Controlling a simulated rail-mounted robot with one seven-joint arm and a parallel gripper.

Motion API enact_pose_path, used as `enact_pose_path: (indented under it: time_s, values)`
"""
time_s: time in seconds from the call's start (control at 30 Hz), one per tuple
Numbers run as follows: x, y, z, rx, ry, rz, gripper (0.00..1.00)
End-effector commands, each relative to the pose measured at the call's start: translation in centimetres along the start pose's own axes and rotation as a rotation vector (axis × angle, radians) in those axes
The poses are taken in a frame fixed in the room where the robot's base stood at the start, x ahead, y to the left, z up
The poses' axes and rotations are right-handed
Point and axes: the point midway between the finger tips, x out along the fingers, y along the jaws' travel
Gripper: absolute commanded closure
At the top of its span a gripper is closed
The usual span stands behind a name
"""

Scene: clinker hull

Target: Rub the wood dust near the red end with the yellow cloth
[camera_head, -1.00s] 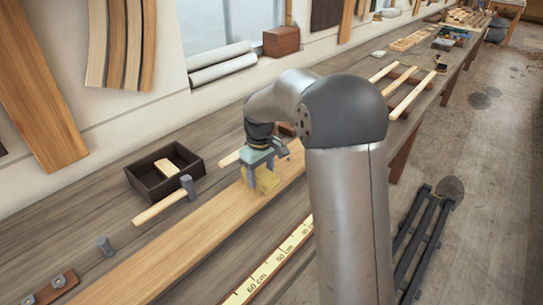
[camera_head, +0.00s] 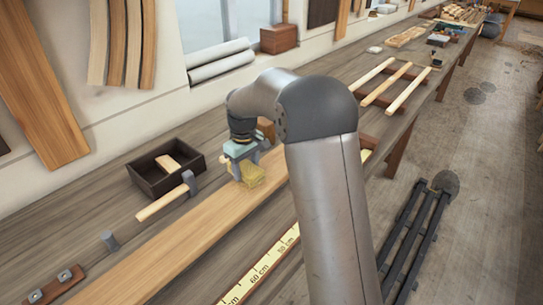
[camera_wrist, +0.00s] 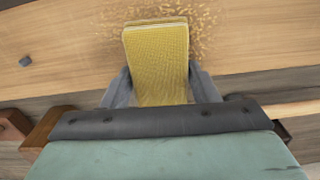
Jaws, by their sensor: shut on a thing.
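My gripper (camera_head: 249,166) is shut on the yellow cloth (camera_head: 251,176), a folded pad, over the long pale plank on the bench. In the wrist view the yellow cloth (camera_wrist: 157,65) stands out between the two grey fingers (camera_wrist: 157,88). Wood dust (camera_wrist: 200,25) lies as tan specks on the plank (camera_wrist: 260,45), around the cloth's far end and on both sides of it. Whether the cloth touches the wood is unclear. No red end shows in either view; part of the plank is hidden behind my arm.
A rack of pale slats (camera_head: 390,85) stands farther along the bench. A small grey piece (camera_wrist: 25,61) lies on the plank.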

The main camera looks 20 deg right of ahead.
Motion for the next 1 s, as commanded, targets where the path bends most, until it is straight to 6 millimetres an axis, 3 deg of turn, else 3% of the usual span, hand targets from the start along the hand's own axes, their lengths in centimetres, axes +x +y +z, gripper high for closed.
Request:
enact_pose_path:
  time_s: [0.9,1.0]
  values:
    - [0.2,-0.5,7.9,-0.017,0.0,0.0,0.64]
    - [-0.1,-0.7,7.7,-0.019,-0.001,-0.001,0.64]
